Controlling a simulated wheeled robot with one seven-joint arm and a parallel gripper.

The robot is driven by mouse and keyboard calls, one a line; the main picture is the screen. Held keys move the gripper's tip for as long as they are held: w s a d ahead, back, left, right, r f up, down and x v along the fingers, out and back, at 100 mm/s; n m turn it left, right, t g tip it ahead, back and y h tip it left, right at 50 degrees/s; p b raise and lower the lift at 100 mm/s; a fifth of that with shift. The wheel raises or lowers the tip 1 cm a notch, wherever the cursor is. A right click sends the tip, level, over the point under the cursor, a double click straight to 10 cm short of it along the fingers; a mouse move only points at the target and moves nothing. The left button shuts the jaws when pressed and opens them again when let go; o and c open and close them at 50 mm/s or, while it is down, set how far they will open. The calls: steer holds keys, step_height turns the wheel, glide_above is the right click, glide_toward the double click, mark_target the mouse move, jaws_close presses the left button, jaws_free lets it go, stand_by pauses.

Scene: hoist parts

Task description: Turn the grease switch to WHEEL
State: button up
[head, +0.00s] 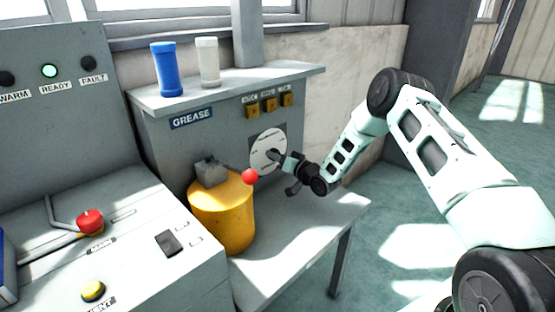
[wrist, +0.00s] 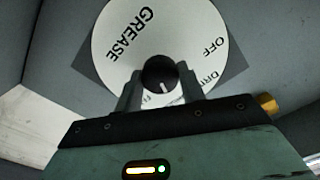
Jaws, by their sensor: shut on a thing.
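The grease switch is a white round dial (head: 262,152) on the front of the grey GREASE cabinet. In the wrist view the dial (wrist: 112,40) reads GREASE at upper left and OFF at right. A label starting DR sits below OFF, and another near the bottom is mostly covered by my gripper. No WHEEL label can be read. The dark round knob (wrist: 160,72) is at the dial's lower middle, its white mark pointing down and slightly right in the picture. My gripper (head: 281,159) is shut on the knob, one finger on each side, also in the wrist view (wrist: 159,84).
A yellow drum (head: 224,220) with a red-ended lever (head: 249,176) stands just left of my gripper on a grey bench (head: 305,235). A blue cylinder (head: 165,70) and a white one (head: 208,62) stand on the cabinet top. Open floor lies to the right.

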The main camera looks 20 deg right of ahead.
steer(key=shift+f, duration=0.1)
stand_by(0.5)
steer(key=o, duration=1)
steer(key=shift+s, duration=0.1)
steer(key=v, duration=1.7)
steer(key=shift+s+d, duration=0.1)
